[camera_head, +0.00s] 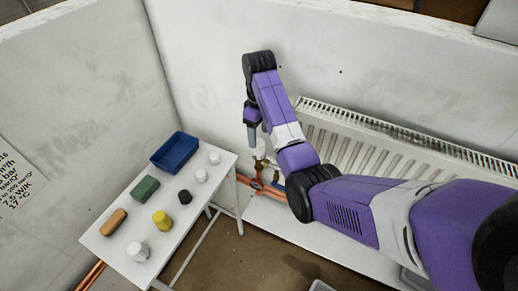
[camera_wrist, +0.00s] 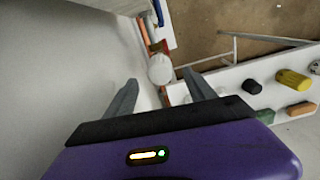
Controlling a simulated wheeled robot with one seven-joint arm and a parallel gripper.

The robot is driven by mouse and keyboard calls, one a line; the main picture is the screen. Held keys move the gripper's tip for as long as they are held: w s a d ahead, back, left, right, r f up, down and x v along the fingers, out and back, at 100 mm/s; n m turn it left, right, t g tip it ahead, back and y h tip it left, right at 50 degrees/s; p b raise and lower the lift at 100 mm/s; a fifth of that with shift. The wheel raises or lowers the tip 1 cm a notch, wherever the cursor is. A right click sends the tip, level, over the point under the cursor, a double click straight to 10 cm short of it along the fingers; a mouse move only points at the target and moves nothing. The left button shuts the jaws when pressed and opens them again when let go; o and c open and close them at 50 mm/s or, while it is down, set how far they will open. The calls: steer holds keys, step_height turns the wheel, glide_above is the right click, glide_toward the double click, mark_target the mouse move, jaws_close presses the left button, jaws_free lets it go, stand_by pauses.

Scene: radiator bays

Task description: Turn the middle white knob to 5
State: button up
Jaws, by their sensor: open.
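A white knob (camera_wrist: 160,68) sits on a valve at the radiator's pipework, between and beyond my fingertips in the wrist view. It shows small in the head view (camera_head: 260,150), partly beside my gripper. Its scale and marks are not readable. My gripper (camera_wrist: 160,77) is open and empty, its two grey fingers pointing towards the knob; they look apart from it. In the head view my gripper (camera_head: 252,138) hangs close to the wall at the radiator's left end. Other white knobs (camera_head: 214,158) stand loose on the small table.
A white radiator (camera_head: 400,150) is on the wall, partly behind my arm. The white table (camera_head: 170,210) at left holds a blue tray (camera_head: 174,152), a green block (camera_head: 145,188), an orange block (camera_head: 113,222), a black knob (camera_head: 185,197) and a yellow one (camera_head: 162,221). Copper pipes (camera_head: 250,187) run low.

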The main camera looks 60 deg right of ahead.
mark_target(259, 149)
steer(key=m, duration=0.5)
steer(key=shift+f+m, duration=0.15)
steer(key=shift+m, duration=0.15)
steer(key=shift+f+p, duration=0.65)
steer(key=shift+f, duration=3.15)
